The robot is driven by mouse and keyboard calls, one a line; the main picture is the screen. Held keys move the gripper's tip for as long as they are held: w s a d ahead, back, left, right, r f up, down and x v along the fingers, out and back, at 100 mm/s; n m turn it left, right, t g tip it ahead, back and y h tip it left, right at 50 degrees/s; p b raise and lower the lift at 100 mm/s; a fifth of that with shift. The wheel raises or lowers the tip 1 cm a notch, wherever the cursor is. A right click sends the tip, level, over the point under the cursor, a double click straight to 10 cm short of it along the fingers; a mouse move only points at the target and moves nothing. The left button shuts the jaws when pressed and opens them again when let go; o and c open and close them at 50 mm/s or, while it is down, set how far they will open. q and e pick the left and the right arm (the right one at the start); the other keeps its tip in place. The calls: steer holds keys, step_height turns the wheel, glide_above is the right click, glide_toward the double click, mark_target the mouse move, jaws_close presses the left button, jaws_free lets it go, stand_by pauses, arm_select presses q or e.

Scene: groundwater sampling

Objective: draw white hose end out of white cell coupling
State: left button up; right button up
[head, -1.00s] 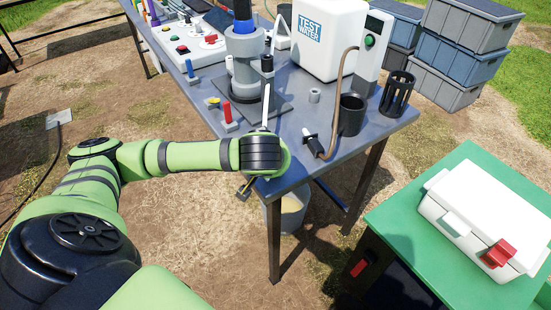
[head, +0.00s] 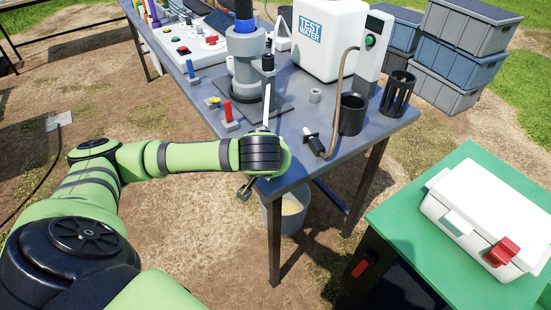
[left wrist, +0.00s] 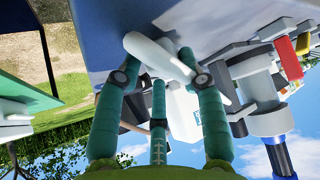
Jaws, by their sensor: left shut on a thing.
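My left gripper (left wrist: 160,72) has its teal fingers closed around a white piece (left wrist: 158,52), which looks like the white hose end. In the head view my wrist hides the fingers, and a thin white length (head: 267,106) rises just behind it, near the table's front corner. The grey cell (head: 246,75) with a blue top stands on the table beyond my wrist. It also shows in the left wrist view (left wrist: 268,118), to the right of the fingers. I cannot make out the white coupling or whether the hose end is inside it. My right gripper is out of view.
The blue-grey table (head: 300,165) carries a red peg (head: 227,111), a black cup (head: 351,115), a black slotted holder (head: 397,93) and a white test water tank (head: 328,40). A bucket (head: 292,213) stands below. A white case (head: 490,220) sits on a green table at right.

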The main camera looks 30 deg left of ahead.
arm_select(q)
steer(key=o, duration=1)
steer(key=shift+s+d+f, duration=0.1)
steer(key=shift+s+f, duration=0.25)
steer(key=shift+f, duration=0.45)
steer(key=shift+o, duration=0.5)
steer(key=shift+w+f+g, duration=0.2)
steer(key=shift+w+g, duration=0.1)
steer(key=shift+w, duration=0.1)
steer(key=shift+s+r, duration=0.1)
steer(key=shift+r, duration=0.35)
steer(key=v, duration=0.7)
steer(key=shift+s, duration=0.2)
